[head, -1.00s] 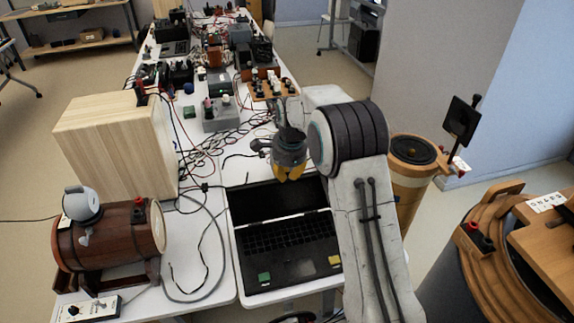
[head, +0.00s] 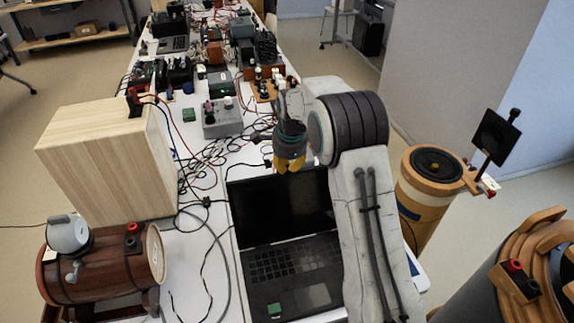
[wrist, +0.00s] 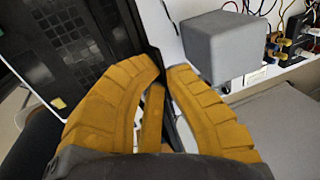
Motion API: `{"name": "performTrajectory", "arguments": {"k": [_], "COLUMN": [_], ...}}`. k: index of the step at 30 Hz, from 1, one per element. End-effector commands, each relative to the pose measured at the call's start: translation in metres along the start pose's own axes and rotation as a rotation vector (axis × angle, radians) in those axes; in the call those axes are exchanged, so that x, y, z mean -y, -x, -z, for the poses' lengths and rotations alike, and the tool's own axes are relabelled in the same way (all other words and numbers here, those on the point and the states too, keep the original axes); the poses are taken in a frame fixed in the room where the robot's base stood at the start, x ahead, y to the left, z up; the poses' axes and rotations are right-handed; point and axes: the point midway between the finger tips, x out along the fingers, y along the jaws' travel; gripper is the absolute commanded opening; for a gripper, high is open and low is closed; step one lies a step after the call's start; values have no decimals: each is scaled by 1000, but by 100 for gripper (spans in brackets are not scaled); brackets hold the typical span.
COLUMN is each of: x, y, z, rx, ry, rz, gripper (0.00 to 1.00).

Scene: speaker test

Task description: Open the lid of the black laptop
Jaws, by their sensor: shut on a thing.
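The black laptop (head: 268,267) stands on the white table with its lid (head: 280,207) open, the dark screen facing me and leaning back. Its keyboard and a green sticker (head: 274,310) show; my arm covers the right side. My gripper (head: 290,165), with yellow fingers, is at the top edge of the lid in the head view. In the wrist view my gripper (wrist: 164,60) is shut on the lid's edge, and the keyboard (wrist: 70,40) is at the left. The exact contact is partly hidden by the fingers.
A wooden box (head: 105,165) and a barrel-shaped device (head: 100,262) stand left of the laptop. A grey box (head: 222,118), cables and other gear lie behind it. Wooden cylinders with black tops (head: 437,164) stand on the right.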

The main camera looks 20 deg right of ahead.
Motion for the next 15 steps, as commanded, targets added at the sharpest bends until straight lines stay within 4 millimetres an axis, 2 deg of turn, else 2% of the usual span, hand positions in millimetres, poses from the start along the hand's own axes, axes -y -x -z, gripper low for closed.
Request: {"name": "performTrajectory", "arguments": {"k": [10, 11, 15], "x": [0, 0, 0], "y": [0, 0, 0], "z": [0, 0, 0], "rx": [0, 0, 0], "ry": [0, 0, 0], "rz": [0, 1, 1], "gripper": [0, 11, 23]}}
